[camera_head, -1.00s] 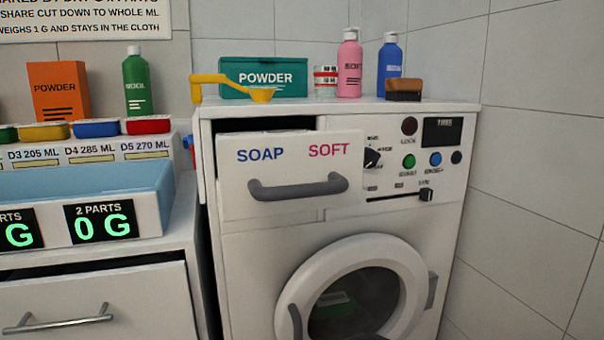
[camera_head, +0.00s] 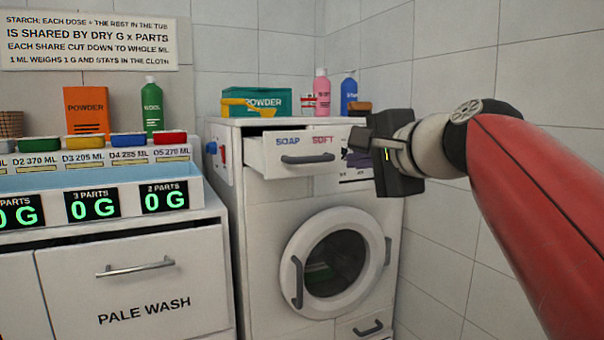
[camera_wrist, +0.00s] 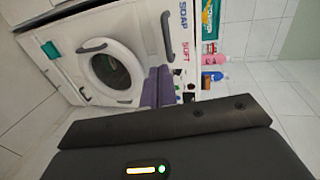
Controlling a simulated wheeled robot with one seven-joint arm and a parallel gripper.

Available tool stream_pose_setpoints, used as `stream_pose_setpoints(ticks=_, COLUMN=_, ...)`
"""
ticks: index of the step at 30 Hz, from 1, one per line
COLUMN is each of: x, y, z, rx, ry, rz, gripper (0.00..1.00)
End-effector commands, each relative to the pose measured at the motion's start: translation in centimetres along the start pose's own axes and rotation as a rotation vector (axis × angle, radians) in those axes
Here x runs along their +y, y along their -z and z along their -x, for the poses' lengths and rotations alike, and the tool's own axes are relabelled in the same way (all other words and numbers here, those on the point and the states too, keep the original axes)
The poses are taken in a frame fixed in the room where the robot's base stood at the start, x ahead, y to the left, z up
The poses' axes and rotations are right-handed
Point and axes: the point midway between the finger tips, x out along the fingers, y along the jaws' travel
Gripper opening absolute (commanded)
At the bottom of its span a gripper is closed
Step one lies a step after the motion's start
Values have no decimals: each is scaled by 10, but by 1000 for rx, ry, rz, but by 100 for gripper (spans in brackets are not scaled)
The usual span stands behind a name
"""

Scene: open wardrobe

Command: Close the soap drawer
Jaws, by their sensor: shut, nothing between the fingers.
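The soap drawer (camera_head: 300,157) is the white front marked SOAP and SOFT at the top left of the washing machine (camera_head: 262,215). It stands pulled out, with a dark gap above its front, and has a grey bar handle (camera_head: 307,159). In the wrist view the drawer front (camera_wrist: 177,40) shows sideways, beyond my fingers. My gripper (camera_head: 361,141) is shut and empty, in front of the control panel, just right of the drawer front in the head view. The fingers also show in the wrist view (camera_wrist: 157,88). I see no clear contact with the drawer. My gripper hides most of the control panel.
The round door (camera_head: 296,240) is shut below. A dosing counter (camera_head: 120,240) stands left, a tiled wall (camera_head: 450,270) right.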

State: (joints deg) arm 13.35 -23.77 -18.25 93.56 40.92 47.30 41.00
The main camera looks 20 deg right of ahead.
Motion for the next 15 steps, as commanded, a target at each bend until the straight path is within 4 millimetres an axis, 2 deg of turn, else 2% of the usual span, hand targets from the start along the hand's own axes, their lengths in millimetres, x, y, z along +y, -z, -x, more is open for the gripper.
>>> stream_pose_setpoints(ticks=4, x=-12, y=9, z=-1, rx=15, ry=32, rz=-43, gripper=0)
stream_pose_setpoints(ticks=7, x=-12, y=9, z=-12, rx=13, ry=30, rz=-44, gripper=0)
stream_pose_setpoints(ticks=15, x=-14, y=9, z=-67, rx=13, ry=28, rz=-41, gripper=0)
